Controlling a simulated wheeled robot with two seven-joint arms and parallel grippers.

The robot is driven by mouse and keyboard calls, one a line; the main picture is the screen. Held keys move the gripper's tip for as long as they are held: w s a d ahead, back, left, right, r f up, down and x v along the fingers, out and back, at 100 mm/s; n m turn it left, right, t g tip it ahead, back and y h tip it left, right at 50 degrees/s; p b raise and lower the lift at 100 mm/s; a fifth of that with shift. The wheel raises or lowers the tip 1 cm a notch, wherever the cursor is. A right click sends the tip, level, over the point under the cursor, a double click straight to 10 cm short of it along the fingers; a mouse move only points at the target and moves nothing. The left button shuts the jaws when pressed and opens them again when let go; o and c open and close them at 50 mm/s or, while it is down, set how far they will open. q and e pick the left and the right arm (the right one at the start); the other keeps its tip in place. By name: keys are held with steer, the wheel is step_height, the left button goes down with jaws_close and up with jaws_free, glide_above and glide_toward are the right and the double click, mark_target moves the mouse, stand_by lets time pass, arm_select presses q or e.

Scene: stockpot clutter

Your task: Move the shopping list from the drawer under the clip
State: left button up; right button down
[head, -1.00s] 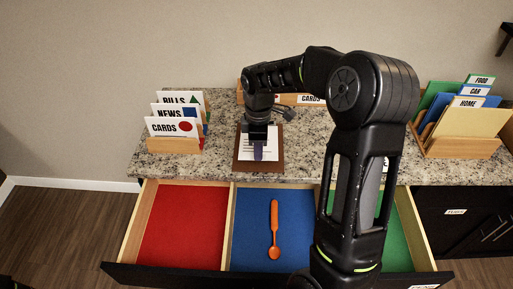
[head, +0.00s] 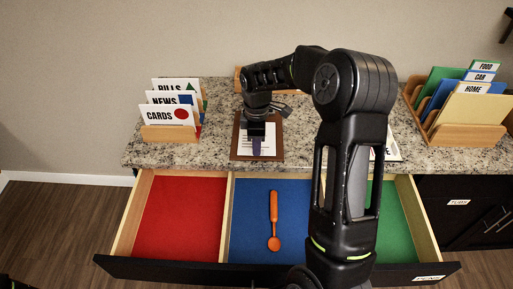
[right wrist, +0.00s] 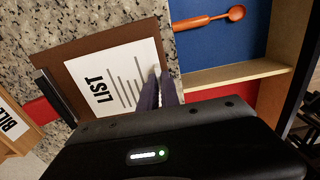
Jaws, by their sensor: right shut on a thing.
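The shopping list (right wrist: 125,75) is a white sheet headed LIST, lying over the brown clipboard (right wrist: 85,45) on the counter. In the head view the list (head: 268,146) is partly covered by my right gripper.
The open drawer has red (head: 180,220), blue (head: 250,215) and green (head: 395,230) compartments. An orange spoon (head: 273,220) lies in the blue one. Card holders stand on the counter at left (head: 170,133) and right (head: 465,133). Another sheet (head: 392,150) lies partly behind my arm.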

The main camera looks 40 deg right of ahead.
steer(key=shift+w+d+f, duration=0.1)
steer(key=shift+w+d, duration=0.65)
steer(key=shift+w, duration=0.2)
steer(key=c, duration=1.5)
jaws_free()
step_height(320, 180, up, 7)
steer(key=p, duration=0.5)
